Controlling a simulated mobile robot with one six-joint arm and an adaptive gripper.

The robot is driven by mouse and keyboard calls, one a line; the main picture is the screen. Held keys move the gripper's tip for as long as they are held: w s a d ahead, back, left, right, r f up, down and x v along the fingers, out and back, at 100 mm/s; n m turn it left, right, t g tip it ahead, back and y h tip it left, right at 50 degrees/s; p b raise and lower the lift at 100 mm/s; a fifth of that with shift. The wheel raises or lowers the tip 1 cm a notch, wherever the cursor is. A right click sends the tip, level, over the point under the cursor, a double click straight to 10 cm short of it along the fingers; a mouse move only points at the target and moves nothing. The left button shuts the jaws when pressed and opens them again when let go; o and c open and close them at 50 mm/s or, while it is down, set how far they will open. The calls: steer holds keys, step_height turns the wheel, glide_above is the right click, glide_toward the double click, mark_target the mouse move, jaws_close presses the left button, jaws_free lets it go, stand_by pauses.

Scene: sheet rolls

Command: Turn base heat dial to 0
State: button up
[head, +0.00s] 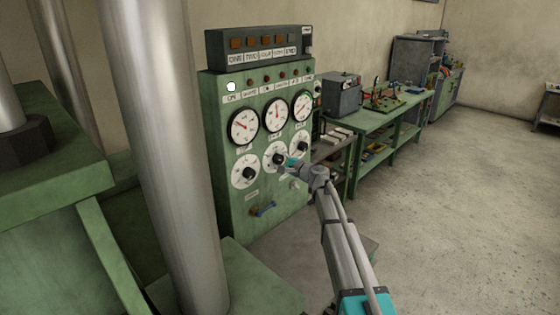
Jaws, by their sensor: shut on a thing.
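The green control panel (225,135) stands left of centre with a lower row of three white-faced dials with dark knobs. The left dial (244,173) and right dial (297,138) are free of my gripper. My gripper (284,160) is at the middle dial (271,151), shut on its dark knob and covering part of its face. The dial labels and numbers are too small to read, so I cannot tell which one is the base heat dial or what its setting is.
Three round gauges, among them the left gauge (243,127), sit above the dials. A thick metal column (172,130) rises at left. Green workbenches (385,118) stand to the right of the panel. The floor (460,200) at right is clear.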

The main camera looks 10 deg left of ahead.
steer(key=n, duration=0.6)
steer(key=shift+n, duration=0.3)
steer(key=n, duration=0.5)
steer(key=shift+s+n, duration=0.1)
steer(key=shift+n, duration=0.3)
steer(key=o, duration=1.1)
steer(key=shift+a, duration=0.1)
steer(key=shift+o, duration=0.2)
steer(key=v, duration=1.2)
